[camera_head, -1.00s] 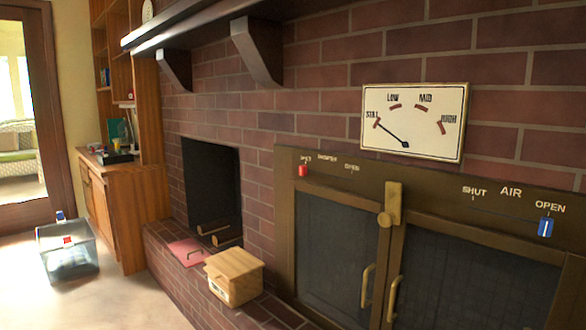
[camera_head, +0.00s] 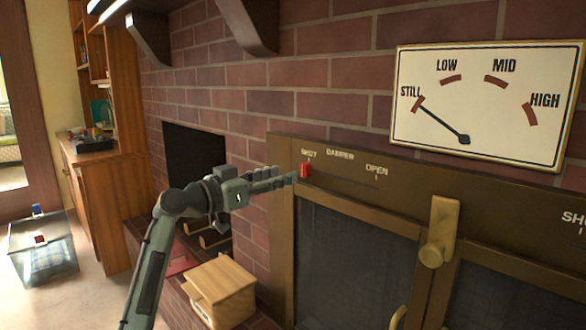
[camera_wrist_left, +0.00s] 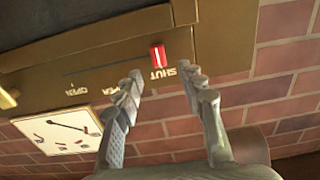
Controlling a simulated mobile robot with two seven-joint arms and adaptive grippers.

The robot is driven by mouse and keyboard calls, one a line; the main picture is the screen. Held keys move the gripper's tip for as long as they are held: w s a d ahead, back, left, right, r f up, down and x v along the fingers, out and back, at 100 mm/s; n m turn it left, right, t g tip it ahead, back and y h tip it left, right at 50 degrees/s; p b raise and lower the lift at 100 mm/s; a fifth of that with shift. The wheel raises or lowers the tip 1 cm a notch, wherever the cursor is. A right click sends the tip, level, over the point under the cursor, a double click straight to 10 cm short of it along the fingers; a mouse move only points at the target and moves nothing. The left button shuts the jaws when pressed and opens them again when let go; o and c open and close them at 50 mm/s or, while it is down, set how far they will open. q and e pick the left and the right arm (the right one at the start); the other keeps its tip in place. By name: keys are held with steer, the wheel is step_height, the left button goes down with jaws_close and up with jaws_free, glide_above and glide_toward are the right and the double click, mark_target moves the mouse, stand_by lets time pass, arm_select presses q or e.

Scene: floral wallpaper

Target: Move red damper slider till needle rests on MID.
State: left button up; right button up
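The red damper slider (camera_head: 305,171) sits at the SHUT end of its slot on the bronze fireplace frame; OPEN lies to its right. The white gauge (camera_head: 484,104) on the brick wall has its needle pointing at STILL. MID is at the gauge's upper right. My left gripper (camera_head: 290,177) is just left of the slider in the head view. In the left wrist view the fingers of the left gripper (camera_wrist_left: 162,80) are spread apart, and the red slider (camera_wrist_left: 158,56) shows beyond their tips, not between them. My right gripper is not seen.
A brass latch (camera_head: 438,232) stands out from the dark fireplace doors. A wooden box (camera_head: 222,290) sits on the brick hearth below my left arm. A clear bin (camera_head: 42,250) is on the floor at left. The brick wall around the gauge is clear.

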mark_target(302, 169)
arm_select(q)
steer(key=x, duration=0.5)
steer(key=shift+d+p, duration=0.25)
steer(key=shift+p, duration=0.05)
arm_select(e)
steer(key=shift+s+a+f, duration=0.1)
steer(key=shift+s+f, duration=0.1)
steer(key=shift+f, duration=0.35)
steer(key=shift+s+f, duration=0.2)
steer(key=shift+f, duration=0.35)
arm_select(q)
steer(key=shift+w+d, duration=0.4)
steer(key=shift+w, duration=0.1)
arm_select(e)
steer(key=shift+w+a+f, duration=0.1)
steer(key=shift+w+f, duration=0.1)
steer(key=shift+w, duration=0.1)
arm_select(q)
jaws_close()
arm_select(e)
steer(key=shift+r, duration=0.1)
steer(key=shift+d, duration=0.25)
